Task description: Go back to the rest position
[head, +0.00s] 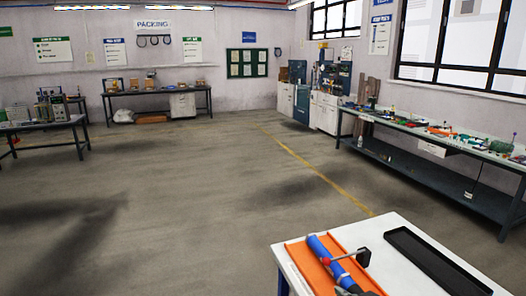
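A white table (375,234) shows at the bottom right of the head view, cut off by the lower edge. An orange tray (300,262) lies on its left part. A thin red rod with a red ball (326,261) and a small black block (363,257) crosses over the tube. A long black tray (438,262) sits on the right part of the table; the visible part looks empty.
A long workbench (430,140) with tools and small parts runs along the right wall. A packing bench (155,93) stands at the back, another bench (45,125) at the left, and cabinets (325,112) at the back right. The floor (170,190) between them is clear.

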